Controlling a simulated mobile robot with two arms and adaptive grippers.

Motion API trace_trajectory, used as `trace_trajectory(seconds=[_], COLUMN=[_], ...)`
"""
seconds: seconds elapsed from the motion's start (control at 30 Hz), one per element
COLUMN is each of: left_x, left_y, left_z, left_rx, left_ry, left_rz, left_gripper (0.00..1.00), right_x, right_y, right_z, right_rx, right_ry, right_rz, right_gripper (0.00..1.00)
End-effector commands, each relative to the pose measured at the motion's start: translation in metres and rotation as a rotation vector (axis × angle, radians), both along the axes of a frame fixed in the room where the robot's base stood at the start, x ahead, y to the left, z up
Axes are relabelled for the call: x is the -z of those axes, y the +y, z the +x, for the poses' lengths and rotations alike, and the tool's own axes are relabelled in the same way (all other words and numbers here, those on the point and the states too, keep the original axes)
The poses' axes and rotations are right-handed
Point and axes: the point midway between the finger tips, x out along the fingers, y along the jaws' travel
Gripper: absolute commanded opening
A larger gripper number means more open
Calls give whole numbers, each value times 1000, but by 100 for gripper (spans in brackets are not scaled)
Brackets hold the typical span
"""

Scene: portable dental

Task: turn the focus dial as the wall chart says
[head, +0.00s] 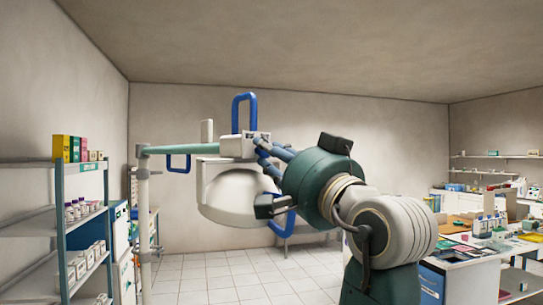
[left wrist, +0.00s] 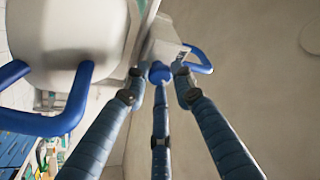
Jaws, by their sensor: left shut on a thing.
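The dental lamp hangs at the centre of the head view, with a white dome (head: 232,192) under a white box-shaped head block (head: 238,147). My left gripper (head: 264,149) reaches that block's right side with its blue fingers. In the left wrist view, the left gripper (left wrist: 159,80) has its three fingers closed around a small round blue knob, the focus dial (left wrist: 159,71), on the white block. The fingers hide most of the dial, and no marking on it can be read. My right gripper is not in view. No wall chart can be made out.
Blue loop handles stand above the lamp (head: 244,97) and below it. A teal lamp arm (head: 180,149) runs left to a white pole (head: 143,220). Shelves with boxes (head: 85,166) stand left; a cluttered bench stands right. The floor behind is clear.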

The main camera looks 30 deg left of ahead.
Motion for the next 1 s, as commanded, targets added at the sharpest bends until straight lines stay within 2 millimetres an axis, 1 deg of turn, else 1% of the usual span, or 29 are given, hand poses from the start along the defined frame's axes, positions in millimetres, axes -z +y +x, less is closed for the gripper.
trace_trajectory(seconds=[0.03, 0.27, 0.67, 0.7, 0.77, 1.0], left_x=[-4, -5, -5, -5, -5, -2], left_y=[-1, -1, -1, -1, -1, -1], left_z=[-2, -2, -2, -2, -2, -1], left_rx=[2, 1, 2, 1, 1, 0], left_ry=[6, 48, 51, 51, 52, 55], left_rz=[10, 20, 22, 23, 21, 17], left_gripper=[0, 0, 0, 32, 44, 44], right_x=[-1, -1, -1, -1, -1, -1], right_y=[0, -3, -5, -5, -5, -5], right_z=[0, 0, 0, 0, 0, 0], right_rx=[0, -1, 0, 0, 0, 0], right_ry=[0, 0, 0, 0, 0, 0], right_rz=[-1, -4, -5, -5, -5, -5], right_gripper=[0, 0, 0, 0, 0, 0])
